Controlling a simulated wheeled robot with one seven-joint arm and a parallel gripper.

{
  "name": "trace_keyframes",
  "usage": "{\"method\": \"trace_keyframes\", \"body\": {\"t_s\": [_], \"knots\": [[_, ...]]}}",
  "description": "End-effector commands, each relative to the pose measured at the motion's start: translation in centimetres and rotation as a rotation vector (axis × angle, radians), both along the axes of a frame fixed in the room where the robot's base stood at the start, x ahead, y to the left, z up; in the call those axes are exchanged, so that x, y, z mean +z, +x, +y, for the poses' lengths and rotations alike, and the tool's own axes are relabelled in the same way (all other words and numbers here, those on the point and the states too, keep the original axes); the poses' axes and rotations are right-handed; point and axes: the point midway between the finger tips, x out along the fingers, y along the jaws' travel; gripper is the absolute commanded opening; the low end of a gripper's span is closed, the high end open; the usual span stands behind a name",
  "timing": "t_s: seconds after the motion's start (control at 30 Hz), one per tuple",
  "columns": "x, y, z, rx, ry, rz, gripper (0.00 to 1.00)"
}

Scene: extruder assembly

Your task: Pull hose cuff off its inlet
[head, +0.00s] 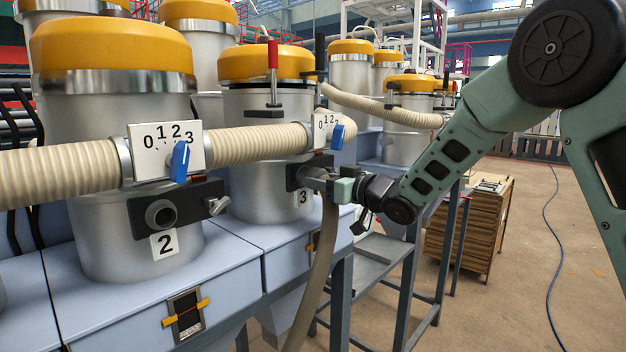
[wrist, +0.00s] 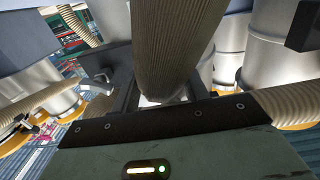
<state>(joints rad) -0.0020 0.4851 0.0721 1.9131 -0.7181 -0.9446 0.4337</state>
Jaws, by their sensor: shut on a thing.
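A grey-brown hose (head: 320,265) hangs down from the front of hopper number 3 (head: 265,115). Its top end, with the cuff, is at the dark inlet block (head: 298,174) of that hopper. My gripper (head: 328,184) is shut around this hose end, coming from the right. In the wrist view the ribbed hose (wrist: 175,45) fills the middle, between the two dark fingers of my gripper (wrist: 162,98). The cuff is mostly hidden by the fingers, and I cannot tell whether it is still seated on the inlet.
Hopper number 2 (head: 130,235) has a bare round port (head: 160,214) and a blue dial lever (head: 180,162). A thick cream hose (head: 255,143) runs across both hoppers above my gripper. A wooden stack (head: 470,225) stands behind on the right; the floor (head: 510,300) there is mostly open.

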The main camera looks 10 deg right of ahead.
Motion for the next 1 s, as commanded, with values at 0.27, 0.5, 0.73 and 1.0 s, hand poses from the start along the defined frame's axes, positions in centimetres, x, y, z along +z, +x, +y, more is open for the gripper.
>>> {"method": "trace_keyframes", "body": {"t_s": [0.27,0.5,0.73,1.0], "knots": [[0.0,-0.3,-0.3,-0.001,0.0,0.0,0.21],[0.0,-1.0,-0.8,-0.001,0.0,0.0,0.21],[0.0,-2.2,-1.7,-0.001,0.001,-0.001,0.21],[0.0,-3.7,-2.7,-0.001,0.0,0.0,0.21]]}}
